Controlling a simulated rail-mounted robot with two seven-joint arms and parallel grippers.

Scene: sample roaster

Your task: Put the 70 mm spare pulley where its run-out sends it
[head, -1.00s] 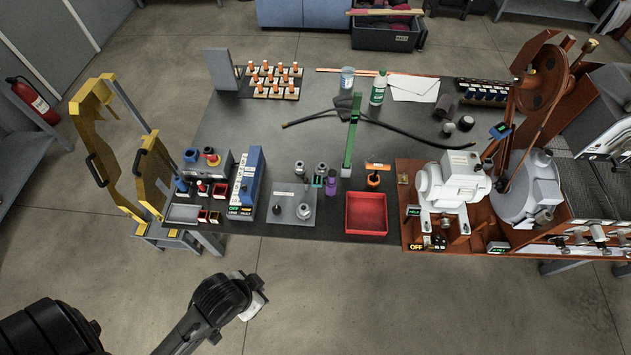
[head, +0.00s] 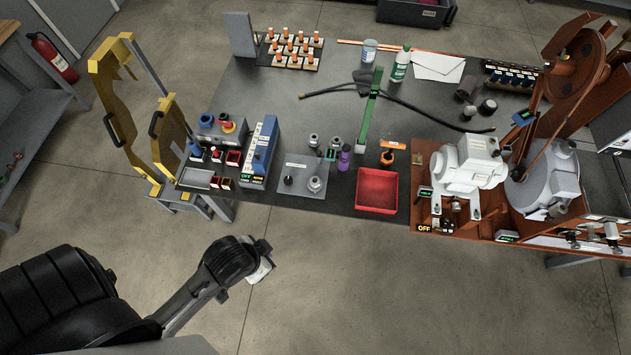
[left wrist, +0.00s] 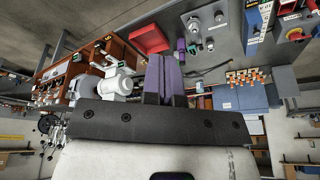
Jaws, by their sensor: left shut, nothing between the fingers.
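Small grey metal pulley-like parts stand near the table's front middle: one (head: 314,140) behind the plate, one (head: 335,143) beside it, and one (head: 316,184) on the grey plate (head: 302,166). I cannot tell which is the 70 mm spare. A red tray (head: 377,190) is to the right of the plate; it also shows in the left wrist view (left wrist: 150,40). My left gripper (head: 265,262) is in front of the table, over the floor, apart from everything. Its fingers (left wrist: 162,80) are shut and empty. My right gripper is not in view.
A blue control box (head: 260,152) stands left of the plate, and a yellow guard frame (head: 116,115) at the table's left end. A white motor (head: 468,165) stands at right. A green bar (head: 370,105) and black belt (head: 435,118) lie mid-table. The floor in front is clear.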

